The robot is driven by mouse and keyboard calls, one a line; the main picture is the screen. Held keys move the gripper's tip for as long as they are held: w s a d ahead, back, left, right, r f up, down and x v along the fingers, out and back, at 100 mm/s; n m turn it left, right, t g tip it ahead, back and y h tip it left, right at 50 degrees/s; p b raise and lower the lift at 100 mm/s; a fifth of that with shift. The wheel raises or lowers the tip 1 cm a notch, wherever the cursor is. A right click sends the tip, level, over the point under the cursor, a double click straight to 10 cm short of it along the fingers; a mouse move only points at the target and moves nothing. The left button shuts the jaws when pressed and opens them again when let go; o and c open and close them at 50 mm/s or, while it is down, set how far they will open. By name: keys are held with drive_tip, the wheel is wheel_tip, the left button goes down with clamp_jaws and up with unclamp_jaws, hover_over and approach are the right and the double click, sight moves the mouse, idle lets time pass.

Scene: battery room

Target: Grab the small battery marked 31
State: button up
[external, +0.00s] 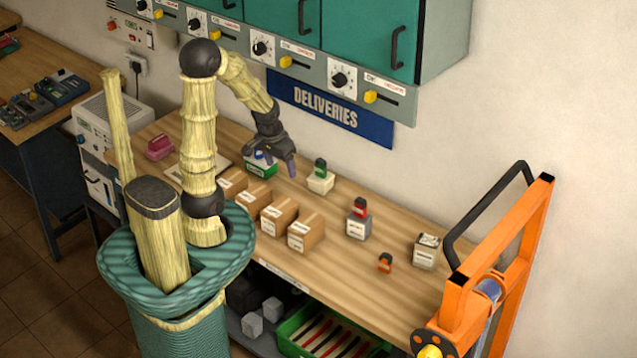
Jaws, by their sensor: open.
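The number 31 cannot be read on anything at this size, so I cannot tell which battery carries it. Small battery-like blocks stand on the wooden bench: a green one (320,165) on top of a white block (320,184), a red one (360,207) on top of a grey block (358,228), and an orange-red one (385,263) alone on the bench. My gripper (277,163) is open and points down above the far part of the bench, close to a green and white box (262,170). The fingers partly hide that box; contact cannot be told. No held object shows.
Several cardboard boxes (306,234) stand in a row along the front of the bench (335,268). A grey-white block (426,251) is at the right, near an orange frame (520,255). A pink object (160,147) is at the left. Teal cabinets (370,30) hang above.

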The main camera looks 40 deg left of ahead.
drive_tip(key=w+d+f+m+t+h+b, duration=0.1)
drive_tip(key=w+d+f+m+t+h, duration=0.2)
drive_tip(key=w+d, duration=0.5)
drive_tip(key=w+d+f+m+t+h+b, duration=0.1)
drive_tip(key=w+d+f+m+t, duration=0.25)
drive_tip(key=w, duration=0.85)
drive_tip(key=m+g+h+b, duration=0.2)
drive_tip(key=m+g+h, duration=0.4)
drive_tip(key=m+h, duration=0.3)
hover_over(427, 240)
drive_tip(key=a, duration=0.4)
wheel_tip(427, 240, down, 7)
drive_tip(key=shift+s+f, duration=0.2)
drive_tip(key=shift+s, duration=0.2)
drive_tip(key=shift+f, duration=0.1)
drive_tip(key=shift+f+p, duration=0.65)
drive_tip(key=shift+f, duration=2.35)
